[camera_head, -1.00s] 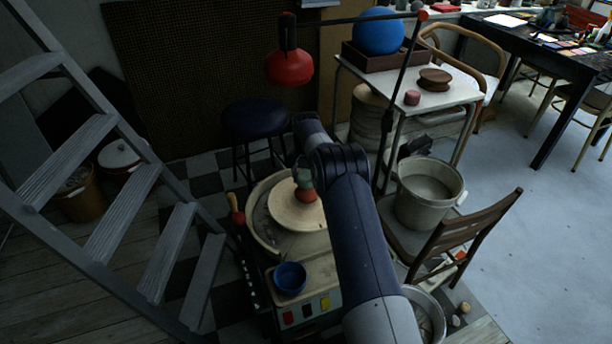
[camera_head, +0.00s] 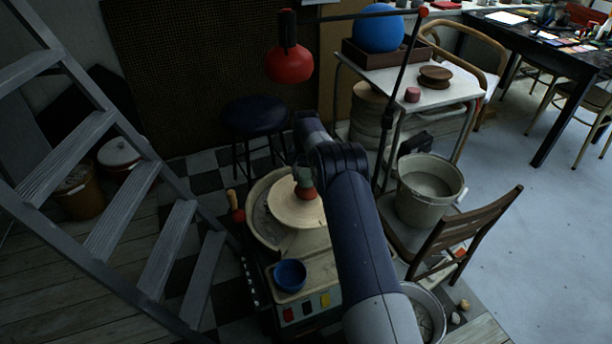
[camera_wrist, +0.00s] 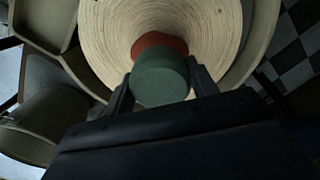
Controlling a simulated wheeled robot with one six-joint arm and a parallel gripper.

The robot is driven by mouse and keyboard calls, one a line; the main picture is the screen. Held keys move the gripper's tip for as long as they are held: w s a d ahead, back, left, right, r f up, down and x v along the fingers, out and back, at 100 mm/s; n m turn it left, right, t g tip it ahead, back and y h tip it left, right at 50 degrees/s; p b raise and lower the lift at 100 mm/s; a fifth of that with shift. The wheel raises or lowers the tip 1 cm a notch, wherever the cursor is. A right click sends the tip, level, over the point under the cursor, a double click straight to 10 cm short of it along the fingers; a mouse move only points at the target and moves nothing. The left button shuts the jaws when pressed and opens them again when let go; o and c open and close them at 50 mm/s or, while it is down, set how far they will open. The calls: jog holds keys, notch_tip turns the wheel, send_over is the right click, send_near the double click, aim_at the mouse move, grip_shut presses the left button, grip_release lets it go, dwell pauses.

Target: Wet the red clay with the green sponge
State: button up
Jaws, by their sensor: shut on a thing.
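The red clay (camera_head: 308,193) sits on the round pale wheel head (camera_head: 287,211) of the pottery wheel. My gripper (camera_wrist: 160,84) is shut on the green sponge (camera_wrist: 158,80), a dull green cylinder. In the wrist view the sponge covers the near part of the red clay (camera_wrist: 159,43), which shows behind it as a rounded red top. In the head view the sponge (camera_head: 304,178) is just above the clay and partly hidden by my wrist. The two look touching or very close; I cannot tell which.
A blue bowl (camera_head: 290,275) stands on the wheel's front ledge. A grey bucket (camera_head: 429,190) stands on a chair to the right. A ladder (camera_head: 110,170) is at the left. A red lamp (camera_head: 289,62) hangs above, behind my arm.

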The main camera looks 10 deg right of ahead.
jog(key=shift+s+f+b, duration=0.1)
jog(key=shift+f+b, duration=0.2)
jog(key=shift+f, duration=0.35)
dwell(3.1)
jog(key=shift+r+p, duration=2.35)
jog(key=shift+r, duration=1.75)
jog(key=shift+s+r+p, duration=0.35)
jog(key=shift+r+p, duration=0.15)
jog(key=s+r+n+p, duration=0.1)
jog(key=s+r+p, duration=0.2)
jog(key=s, duration=0.5)
jog(key=s+r+n+p, duration=0.2)
jog(key=s+r+p, duration=0.1)
jog(key=s, duration=0.5)
jog(key=s+r+n+p, duration=0.1)
jog(key=s+r+p, duration=0.2)
jog(key=s, duration=0.5)
jog(key=shift+s+r+n+p, duration=0.3)
jog(key=shift+p, duration=0.5)
